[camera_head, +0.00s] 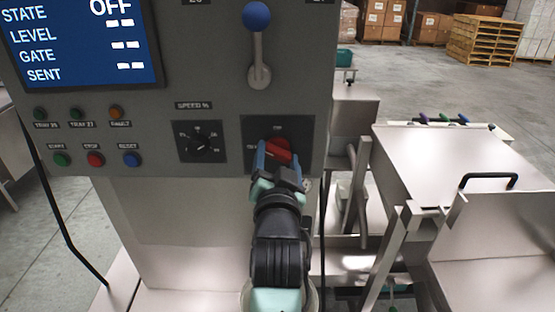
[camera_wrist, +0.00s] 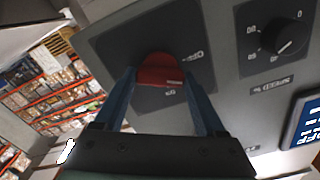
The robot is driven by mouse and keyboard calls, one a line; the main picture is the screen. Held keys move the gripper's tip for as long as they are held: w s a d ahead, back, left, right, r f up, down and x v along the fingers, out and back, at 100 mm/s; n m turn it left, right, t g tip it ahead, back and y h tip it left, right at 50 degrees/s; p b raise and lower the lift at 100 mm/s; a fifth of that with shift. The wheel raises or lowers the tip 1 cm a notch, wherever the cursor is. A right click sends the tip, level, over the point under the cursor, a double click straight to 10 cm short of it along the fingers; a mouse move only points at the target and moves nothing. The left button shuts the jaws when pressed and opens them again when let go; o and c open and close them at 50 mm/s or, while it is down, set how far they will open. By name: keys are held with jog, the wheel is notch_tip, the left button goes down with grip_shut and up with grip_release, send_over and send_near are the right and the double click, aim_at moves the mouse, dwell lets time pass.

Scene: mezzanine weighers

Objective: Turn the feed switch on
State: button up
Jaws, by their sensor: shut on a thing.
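The feed switch, a red rotary handle (camera_head: 279,150) on a dark plate, sits at the lower right of the grey control panel (camera_head: 215,75). My gripper (camera_head: 277,158) is at the switch from below, its blue fingers on either side of the red handle. In the wrist view the red handle (camera_wrist: 161,72) lies between my two fingers (camera_wrist: 162,90), which are shut on it. The handle looks tilted in the head view. Its lower part and some of the plate's lettering are hidden by my gripper. The screen (camera_head: 82,42) reads STATE OFF, with dashes for LEVEL, GATE and SENT.
A speed dial (camera_head: 200,144) is just left of the switch. A lever with a blue knob (camera_head: 257,16) stands above it. Several small buttons (camera_head: 95,159) line the panel's left. Metal weigher trays (camera_head: 450,165) stand close on the right.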

jog(key=m+b, duration=0.1)
jog(key=m, duration=0.5)
jog(key=shift+f+m, duration=0.1)
jog(key=shift+m, duration=0.2)
jog(key=m, duration=0.6)
jog(key=shift+b, duration=0.35)
jog(key=o, duration=1.3)
jog(key=shift+s, duration=0.1)
jog(key=s+b, duration=0.3)
jog(key=s, duration=0.9)
jog(key=shift+s, duration=0.4)
